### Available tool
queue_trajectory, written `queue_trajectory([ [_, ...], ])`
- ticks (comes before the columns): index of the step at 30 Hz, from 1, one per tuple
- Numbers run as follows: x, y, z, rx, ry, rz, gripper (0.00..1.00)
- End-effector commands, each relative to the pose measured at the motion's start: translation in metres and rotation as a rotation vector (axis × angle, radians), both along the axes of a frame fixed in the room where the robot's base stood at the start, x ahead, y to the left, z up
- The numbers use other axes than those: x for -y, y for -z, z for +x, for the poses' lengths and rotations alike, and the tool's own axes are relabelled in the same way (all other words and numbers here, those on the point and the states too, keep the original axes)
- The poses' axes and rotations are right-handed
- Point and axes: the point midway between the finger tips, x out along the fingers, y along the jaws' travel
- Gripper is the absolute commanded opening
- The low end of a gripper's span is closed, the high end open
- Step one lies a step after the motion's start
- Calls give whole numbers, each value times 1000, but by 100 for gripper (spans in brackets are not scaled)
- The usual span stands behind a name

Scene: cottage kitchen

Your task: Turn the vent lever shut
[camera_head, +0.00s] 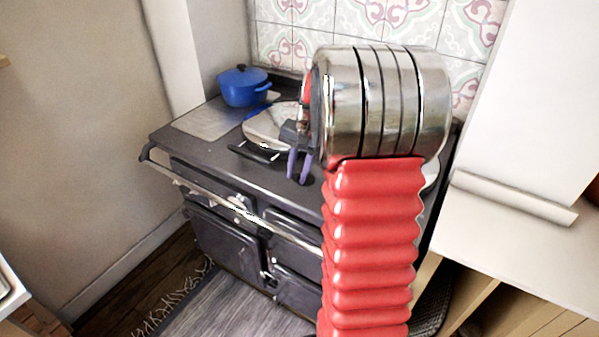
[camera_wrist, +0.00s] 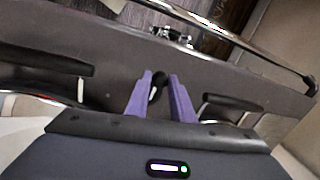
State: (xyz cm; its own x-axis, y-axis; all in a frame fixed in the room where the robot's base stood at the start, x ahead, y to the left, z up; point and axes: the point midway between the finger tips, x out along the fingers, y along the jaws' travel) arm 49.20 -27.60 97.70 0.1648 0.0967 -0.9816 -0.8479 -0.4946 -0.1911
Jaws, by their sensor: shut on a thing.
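The vent lever (camera_wrist: 158,82) shows in the wrist view as a small black knob with a pale patch, between my two purple fingers. My gripper (camera_wrist: 160,76) is shut on it, with the fingers on either side. In the head view my gripper (camera_head: 298,178) reaches down to the dark range cooker (camera_head: 290,192), near the front of its top. The lever cannot be made out in the head view, and its lower part is hidden in the wrist view.
A chrome lid (camera_head: 268,127) with a black handle lies left of my gripper. A blue pot (camera_head: 243,90) stands at the back left. A chrome rail (camera_head: 245,213) runs along the range's front. Black lid handles (camera_wrist: 45,63) flank my fingers. A pale counter (camera_head: 520,235) lies right.

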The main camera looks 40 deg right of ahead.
Motion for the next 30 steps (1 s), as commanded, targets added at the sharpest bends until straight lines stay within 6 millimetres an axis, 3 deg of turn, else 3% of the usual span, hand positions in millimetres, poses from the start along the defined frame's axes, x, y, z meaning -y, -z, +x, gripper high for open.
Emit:
queue_trajectory([
  [11,-1,-1,2,4,5,1,0],
  [12,-1,-1,2,3,5,1,23],
  [19,-1,0,1,2,4,0,40],
  [30,0,-4,0,1,4,-1,40],
])
